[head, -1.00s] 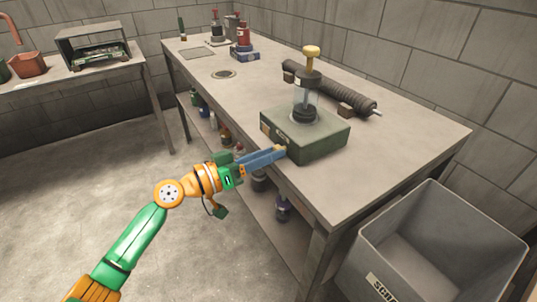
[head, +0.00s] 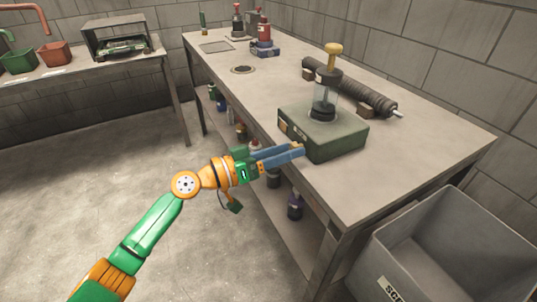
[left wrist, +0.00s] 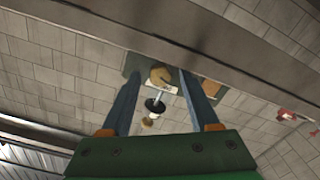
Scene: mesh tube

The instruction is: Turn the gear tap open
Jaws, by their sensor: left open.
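The dark green box (head: 338,140) stands on the bench, with a clear cylinder (head: 326,95) and a yellow knob (head: 333,49) on top. In the left wrist view, which looks upside down, a tan round piece (left wrist: 160,75), apparently the gear tap, shows at the box face. The tap is mostly hidden behind my gripper in the head view. My left gripper (head: 299,150) is open at the box's near side. In the left wrist view its two blue fingers (left wrist: 161,82) lie on either side of the tan piece; contact cannot be told. My right gripper is not in view.
A ribbed dark tube (head: 355,92) lies behind the box. A grey bin (head: 440,250) stands at the bench's right end. Bottles (head: 295,205) stand on the shelf below. The bench top (head: 225,75) is clear left of the box.

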